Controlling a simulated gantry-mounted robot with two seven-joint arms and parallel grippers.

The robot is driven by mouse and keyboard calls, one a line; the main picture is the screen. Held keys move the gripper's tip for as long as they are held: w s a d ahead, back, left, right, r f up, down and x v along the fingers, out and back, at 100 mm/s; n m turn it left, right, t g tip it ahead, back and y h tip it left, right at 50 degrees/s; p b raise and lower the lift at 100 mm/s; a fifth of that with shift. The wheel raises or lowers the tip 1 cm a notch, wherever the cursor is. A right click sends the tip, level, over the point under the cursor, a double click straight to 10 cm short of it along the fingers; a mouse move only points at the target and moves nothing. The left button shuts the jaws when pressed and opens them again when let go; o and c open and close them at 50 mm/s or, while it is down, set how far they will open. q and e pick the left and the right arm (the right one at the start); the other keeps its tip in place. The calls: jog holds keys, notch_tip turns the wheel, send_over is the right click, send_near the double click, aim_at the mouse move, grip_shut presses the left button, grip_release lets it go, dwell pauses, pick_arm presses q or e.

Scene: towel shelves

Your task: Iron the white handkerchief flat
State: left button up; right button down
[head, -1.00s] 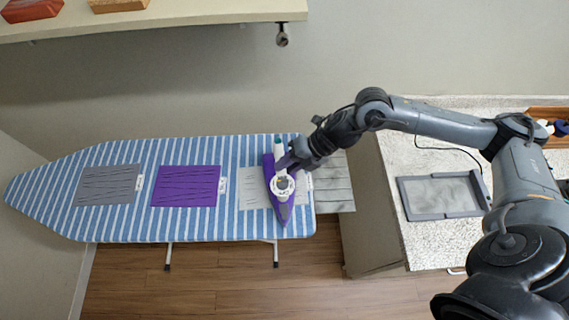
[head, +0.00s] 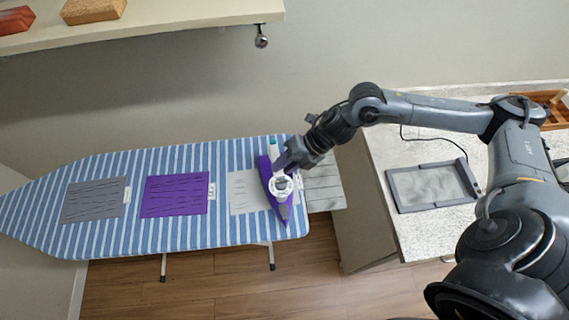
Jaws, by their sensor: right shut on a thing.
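The white handkerchief (head: 243,193) lies near the right end of the blue-and-white striped ironing board (head: 140,230). Faint wrinkle lines show on its uncovered left part. A purple and white iron (head: 282,210) stands over the handkerchief's right part and hides it, its tip pointing to the board's near edge. My right gripper (head: 285,166) is shut on the iron from the right side; the fingertips are partly hidden against it. Whether the iron's sole touches the cloth cannot be told. My left gripper is not in view.
A purple cloth (head: 174,195) and a grey cloth (head: 93,200) with wrinkle lines lie further left on the board. A grey slatted rest (head: 323,186) adjoins the board's right end. A speckled counter (head: 420,234) with a grey-framed tray (head: 432,186) is at right; a shelf (head: 200,15) overhangs upper left.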

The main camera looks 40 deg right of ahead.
jog(key=shift+s+d, duration=0.4)
jog(key=shift+d, duration=0.25)
jog(key=shift+s+d, duration=0.4)
jog(key=shift+d, duration=0.25)
jog(key=shift+r, duration=0.1)
jog(key=shift+w+a, duration=0.45)
jog(key=shift+a, duration=0.2)
jog(key=shift+w+a, duration=0.45)
jog(key=shift+a, duration=0.3)
jog(key=shift+w, duration=0.1)
